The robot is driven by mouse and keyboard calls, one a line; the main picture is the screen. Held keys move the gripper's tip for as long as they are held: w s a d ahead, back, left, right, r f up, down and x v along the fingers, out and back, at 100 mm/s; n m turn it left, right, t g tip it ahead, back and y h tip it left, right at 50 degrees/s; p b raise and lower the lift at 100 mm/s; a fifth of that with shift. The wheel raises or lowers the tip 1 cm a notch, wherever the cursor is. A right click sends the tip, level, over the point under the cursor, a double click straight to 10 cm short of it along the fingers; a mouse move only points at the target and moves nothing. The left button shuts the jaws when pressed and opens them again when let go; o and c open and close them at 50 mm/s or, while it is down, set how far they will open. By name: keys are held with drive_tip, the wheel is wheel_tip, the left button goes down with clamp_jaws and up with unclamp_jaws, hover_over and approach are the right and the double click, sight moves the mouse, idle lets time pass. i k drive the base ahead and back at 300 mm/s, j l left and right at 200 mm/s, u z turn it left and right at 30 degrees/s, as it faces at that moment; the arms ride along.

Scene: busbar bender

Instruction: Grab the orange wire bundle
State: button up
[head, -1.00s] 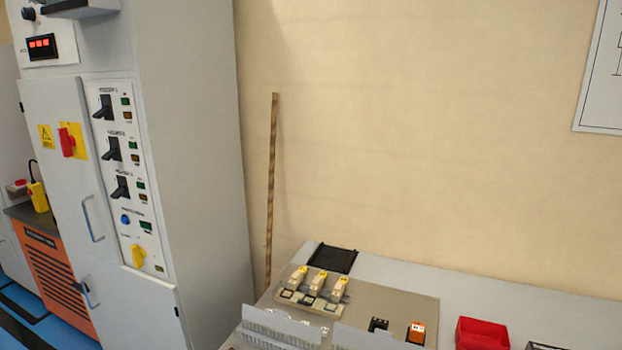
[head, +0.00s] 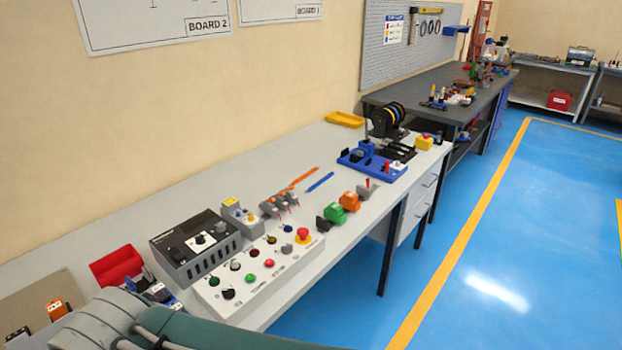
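A thin orange strip, which looks like the orange wire bundle (head: 303,178), lies on the light grey bench (head: 215,180) around the middle of its length. A similar blue strip (head: 320,182) lies just to its right, apart from it. Nothing covers the orange strip, though its near end lies close to some small grey parts. My gripper is not in view, so its distance from the bundle and its state do not show.
A white button panel (head: 260,270) and a dark control box (head: 195,243) stand nearer on the bench. Green (head: 336,214) and orange (head: 350,201) blocks sit near the front edge. A blue fixture (head: 372,165) and a wire-spool rack (head: 385,118) stand farther along. The blue floor at right is clear.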

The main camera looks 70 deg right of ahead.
sight(297, 181)
drive_tip(key=k+z, duration=0.2)
drive_tip(key=z, duration=0.25)
drive_tip(key=k+l+z, duration=0.1)
drive_tip(key=z, duration=0.35)
drive_tip(key=i+l+z, duration=0.1)
drive_tip(key=l, duration=0.3)
drive_tip(key=i+l+z, duration=0.1)
drive_tip(key=l, duration=0.25)
drive_tip(key=i+l, duration=0.15)
drive_tip(key=l, duration=0.25)
drive_tip(key=i+l+z, duration=0.15)
drive_tip(key=l, duration=0.2)
drive_tip(key=i+l, duration=0.15)
drive_tip(key=l, duration=0.15)
drive_tip(key=i+l, duration=0.15)
drive_tip(key=l, duration=0.15)
drive_tip(key=i+l, duration=0.15)
drive_tip(key=l, duration=0.2)
drive_tip(key=i+l, duration=0.15)
drive_tip(key=l, duration=0.15)
